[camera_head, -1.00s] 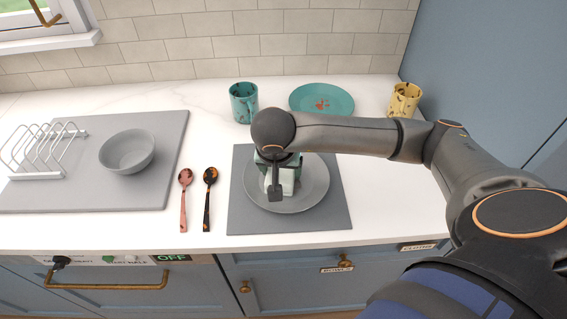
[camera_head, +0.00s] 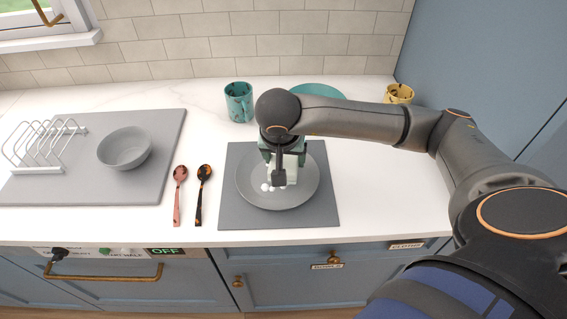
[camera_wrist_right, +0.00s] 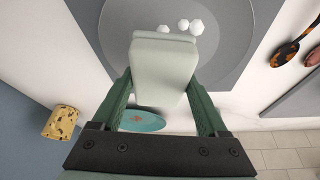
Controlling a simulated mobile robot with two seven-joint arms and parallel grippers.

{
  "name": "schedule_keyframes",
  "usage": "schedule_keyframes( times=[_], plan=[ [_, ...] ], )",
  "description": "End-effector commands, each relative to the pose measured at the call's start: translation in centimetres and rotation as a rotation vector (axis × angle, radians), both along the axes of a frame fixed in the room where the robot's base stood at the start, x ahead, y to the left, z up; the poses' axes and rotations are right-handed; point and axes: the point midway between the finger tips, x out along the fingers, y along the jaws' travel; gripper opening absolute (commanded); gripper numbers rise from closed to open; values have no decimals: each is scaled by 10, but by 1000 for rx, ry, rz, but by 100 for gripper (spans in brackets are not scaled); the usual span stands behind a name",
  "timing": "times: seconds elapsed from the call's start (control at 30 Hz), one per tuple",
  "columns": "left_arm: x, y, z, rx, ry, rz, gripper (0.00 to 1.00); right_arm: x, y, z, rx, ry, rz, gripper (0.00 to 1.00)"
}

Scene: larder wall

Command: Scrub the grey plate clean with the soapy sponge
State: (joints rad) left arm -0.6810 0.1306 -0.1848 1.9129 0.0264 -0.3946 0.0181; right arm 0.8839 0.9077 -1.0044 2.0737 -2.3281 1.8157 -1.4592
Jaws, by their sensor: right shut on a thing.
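The grey plate (camera_head: 255,195) lies on a dark grey mat (camera_head: 325,215) on the counter. White foam blobs (camera_head: 268,187) sit on the plate's near-left part; they also show in the right wrist view (camera_wrist_right: 195,26). My right gripper (camera_head: 284,160) is over the plate, shut on a pale sponge (camera_wrist_right: 163,68) shaped like a block. The sponge hangs between the two green fingers, and in the head view the gripper partly hides it. I cannot tell whether the sponge touches the plate. My left gripper is in neither view.
A teal mug (camera_head: 239,102), a teal plate (camera_head: 318,91) partly behind my arm, and a speckled yellow mug (camera_head: 398,94) stand at the back. Two spoons (camera_head: 201,195) lie left of the mat. Further left, a grey board (camera_head: 80,192) holds a bowl (camera_head: 125,149) and a rack (camera_head: 45,150).

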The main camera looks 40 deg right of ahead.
Motion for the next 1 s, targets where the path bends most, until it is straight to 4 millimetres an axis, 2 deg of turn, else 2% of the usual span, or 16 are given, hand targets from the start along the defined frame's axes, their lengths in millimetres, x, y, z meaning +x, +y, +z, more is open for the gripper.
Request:
schedule_keyframes(
  times=[0.03,0.4,1.0],
  plan=[
    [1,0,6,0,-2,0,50,1,-2,8,-1,-2,-3,32],
    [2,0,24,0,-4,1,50,3,-8,39,0,0,-15,32],
    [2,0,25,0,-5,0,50,3,-9,43,0,0,-16,32]
  ],
)
